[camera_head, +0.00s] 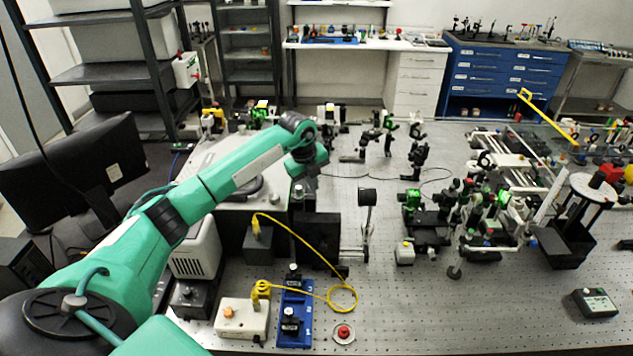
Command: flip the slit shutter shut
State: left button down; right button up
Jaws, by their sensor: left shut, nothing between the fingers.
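My green left arm reaches in from the left across the bench, with its wrist bent downward. My left gripper (299,192) shows small and dark below the wrist; it is shut and empty. Just below and right of it stands a black box (321,238) with a flat dark face. My right gripper is not in view.
A smaller black box (257,243) has a yellow cable (342,297) that loops over the bench. A blue plate (295,312) and a red button (344,332) lie in front. Optics mounts (428,224) stand right. The perforated bench (400,310) is mostly clear at front centre.

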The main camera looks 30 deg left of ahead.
pick_arm(q)
jog(key=shift+w, duration=0.1)
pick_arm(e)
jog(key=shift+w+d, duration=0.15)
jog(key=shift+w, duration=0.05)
pick_arm(q)
jog(key=shift+w+a+r+b, duration=0.3)
jog(key=shift+w+b, duration=0.1)
jog(key=shift+b, duration=0.25)
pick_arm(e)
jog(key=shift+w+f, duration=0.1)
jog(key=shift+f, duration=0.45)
pick_arm(q)
jog(key=shift+w+r, duration=0.1)
jog(key=shift+w+a+r+g+h, duration=0.25)
jog(key=shift+w+a+g+h, duration=0.1)
jog(key=shift+g, duration=0.25)
jog(key=shift+w+a+f+b, duration=0.15)
jog(key=shift+w+a+b, duration=0.1)
jog(key=shift+w+b, duration=0.2)
jog(key=shift+w, duration=0.1)
jog(key=shift+s+r, duration=0.25)
jog(key=shift+w+r+p, duration=0.1)
jog(key=shift+r+p, duration=0.55)
jog(key=shift+p, duration=0.05)
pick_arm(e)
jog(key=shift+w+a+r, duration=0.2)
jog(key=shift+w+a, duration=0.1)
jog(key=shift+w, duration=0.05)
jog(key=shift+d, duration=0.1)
